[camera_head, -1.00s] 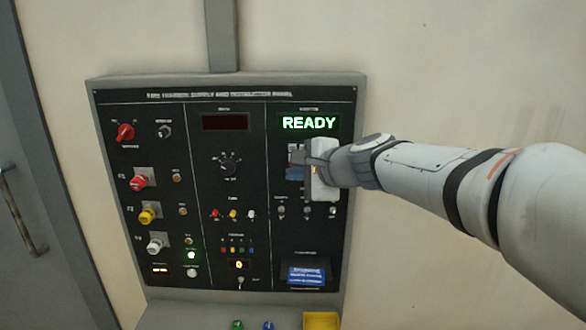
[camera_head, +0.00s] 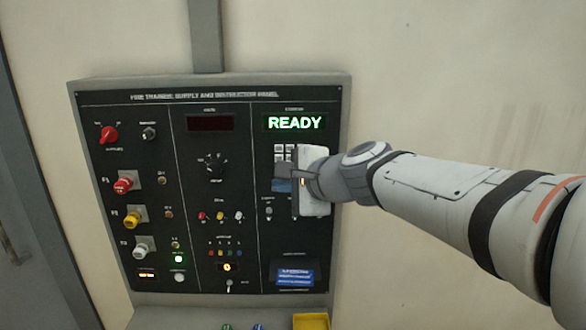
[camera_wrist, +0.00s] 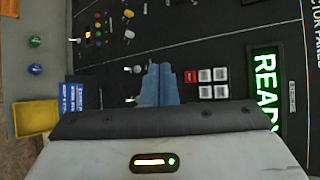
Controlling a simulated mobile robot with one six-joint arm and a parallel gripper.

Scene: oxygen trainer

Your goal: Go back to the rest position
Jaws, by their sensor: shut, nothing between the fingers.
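My gripper (camera_head: 282,184) is in front of the right column of the black panel (camera_head: 190,270), just below the green READY display (camera_head: 295,123). In the wrist view its blue-grey fingers (camera_wrist: 158,82) are together with nothing between them. They lie beside the keypad (camera_wrist: 212,83) and its red button (camera_wrist: 190,77). The keypad (camera_head: 284,151) shows partly above the fingers in the head view. I cannot tell whether the fingertips touch the panel. My arm reaches in from the right, and the white wrist housing hides part of the panel.
The panel carries red, yellow and white knobs on its left, a centre dial (camera_head: 215,162) and several small switches. A yellow bin (camera_head: 311,321) and a blue label (camera_head: 296,276) are below my gripper. A grey door stands at far left. Bare wall (camera_head: 440,80) lies right of the panel.

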